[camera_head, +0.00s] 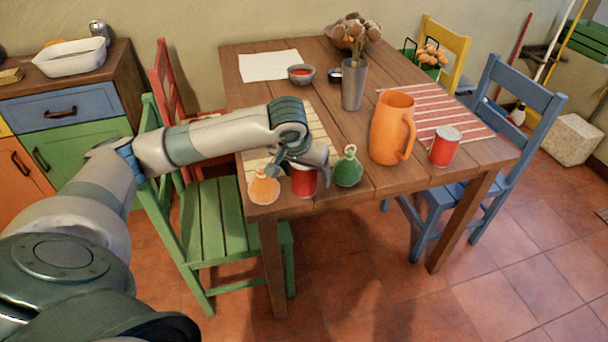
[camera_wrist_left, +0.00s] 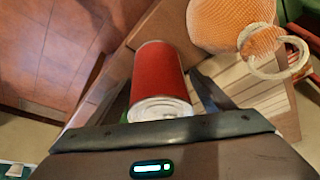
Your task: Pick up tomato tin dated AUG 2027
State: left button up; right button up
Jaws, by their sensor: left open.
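A red tin (camera_head: 304,183) stands near the front edge of the wooden table, partly covered by my left gripper (camera_head: 300,172). In the left wrist view the red tin (camera_wrist_left: 158,75) lies between the two spread fingers, its pale metal end towards the palm. The fingers are open, and I cannot tell whether they touch it. A second red tin (camera_head: 443,149) with a pale lid stands upright at the right of the table. No date is readable on either tin. My right gripper is not in view.
An orange jar (camera_head: 264,188) stands left of the near tin and a green one (camera_head: 348,170) right of it, both close. An orange pitcher (camera_head: 390,130) stands between the green jar and the far tin. A green chair (camera_head: 215,215) is below my left arm.

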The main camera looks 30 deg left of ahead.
pick_arm(q)
jog(key=shift+f, duration=0.2)
dwell(0.3)
jog(key=c, duration=1.4)
jog(key=shift+w+r, duration=0.1)
jog(key=shift+c, duration=0.3)
jog(key=shift+r, duration=0.1)
